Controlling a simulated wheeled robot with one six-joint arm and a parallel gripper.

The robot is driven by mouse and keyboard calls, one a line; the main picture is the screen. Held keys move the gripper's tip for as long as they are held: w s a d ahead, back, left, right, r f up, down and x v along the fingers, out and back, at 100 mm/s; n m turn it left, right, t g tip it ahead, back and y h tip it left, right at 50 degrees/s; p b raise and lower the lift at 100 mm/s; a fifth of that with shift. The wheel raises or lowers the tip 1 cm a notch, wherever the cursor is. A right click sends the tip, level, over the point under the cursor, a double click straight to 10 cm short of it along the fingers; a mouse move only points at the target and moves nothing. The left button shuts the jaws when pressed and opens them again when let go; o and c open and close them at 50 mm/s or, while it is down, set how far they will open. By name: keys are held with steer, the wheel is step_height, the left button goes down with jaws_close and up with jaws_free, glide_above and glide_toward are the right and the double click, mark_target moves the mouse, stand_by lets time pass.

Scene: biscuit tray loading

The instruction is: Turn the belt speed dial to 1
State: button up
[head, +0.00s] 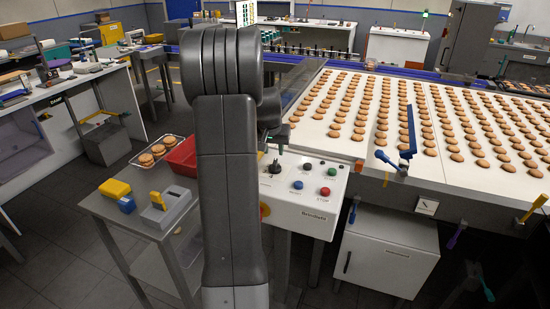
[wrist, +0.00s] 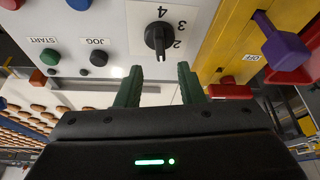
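The belt speed dial (wrist: 158,36) is a black knob on a white plate in the wrist view, with 4, 3 and 2 printed around it. Its white pointer mark points toward the bottom of the picture, past the 2; no 1 is readable. In the head view the dial (head: 274,168) sits on the upper left of the white control panel (head: 307,217). My gripper (wrist: 160,70) is open, its two green fingers apart and empty. The fingertips lie just below the dial in the wrist picture; I see no contact. My arm hides part of the panel in the head view.
Blue (head: 297,184), green (head: 332,174) and red (head: 325,191) buttons sit close to the dial. A purple handle (wrist: 283,46) on a yellow post marked OFF stands at the right in the wrist view. The biscuit belt (head: 330,103) lies behind the panel.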

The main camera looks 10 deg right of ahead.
mark_target(275, 162)
steer(key=p+x, duration=0.1)
steer(key=x, duration=0.5)
steer(key=shift+w+f, duration=0.25)
steer(key=shift+f, duration=0.1)
steer(key=shift+c, duration=0.2)
jaws_close()
